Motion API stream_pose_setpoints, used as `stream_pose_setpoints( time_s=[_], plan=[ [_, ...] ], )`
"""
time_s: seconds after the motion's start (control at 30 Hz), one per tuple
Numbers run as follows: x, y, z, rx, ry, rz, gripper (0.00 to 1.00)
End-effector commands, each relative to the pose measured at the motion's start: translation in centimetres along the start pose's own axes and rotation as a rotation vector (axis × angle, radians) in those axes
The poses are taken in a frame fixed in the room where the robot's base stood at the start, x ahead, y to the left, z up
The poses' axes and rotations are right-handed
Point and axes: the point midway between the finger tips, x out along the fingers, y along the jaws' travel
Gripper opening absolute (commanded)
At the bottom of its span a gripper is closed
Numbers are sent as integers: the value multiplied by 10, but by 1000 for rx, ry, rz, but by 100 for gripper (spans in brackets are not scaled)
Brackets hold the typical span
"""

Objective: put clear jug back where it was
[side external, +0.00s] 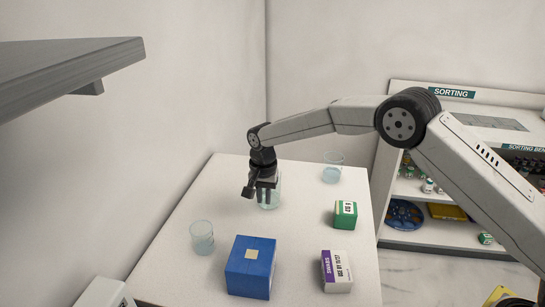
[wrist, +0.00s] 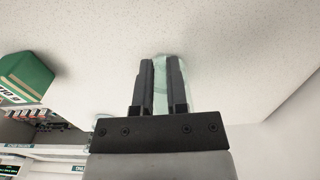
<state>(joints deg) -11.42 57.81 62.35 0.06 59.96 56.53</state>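A clear jug (side external: 274,199) with pale blue-green tint is at the far middle of the white table, partly hidden behind my gripper (side external: 264,196). In the wrist view, pale clear material of the jug (wrist: 161,90) fills the narrow gap between my two dark fingers (wrist: 160,62) and shows beside the right one. My gripper points down and is closed to this narrow gap, apparently on a thin part of the jug. I cannot tell whether that part is handle or wall. The jug looks upright, at or close to the table top.
On the table (side external: 205,185) are a clear glass (side external: 202,238) front left, a clear beaker (side external: 333,168) back right, a blue box (side external: 251,268), a green box (side external: 345,215) and a purple-white box (side external: 337,271). A sorting shelf (side external: 450,232) stands right; a grey shelf (side external: 70,70) overhangs upper left.

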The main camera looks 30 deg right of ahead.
Motion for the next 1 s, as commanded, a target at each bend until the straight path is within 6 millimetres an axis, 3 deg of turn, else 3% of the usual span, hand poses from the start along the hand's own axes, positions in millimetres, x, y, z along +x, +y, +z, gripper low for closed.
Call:
stream_pose_setpoints(
  time_s=[0.03, 0.1, 0.57, 0.77, 1.0],
  plan=[
    [0, 0, 0, 0, 0, 0, 35],
    [0, 0, 0, 0, 0, 0, 51],
    [-5, 0, 0, 0, 1, -1, 51],
    [-23, 0, 0, 0, 2, -2, 51],
    [-60, -1, 0, 0, 3, -4, 51]
  ],
)
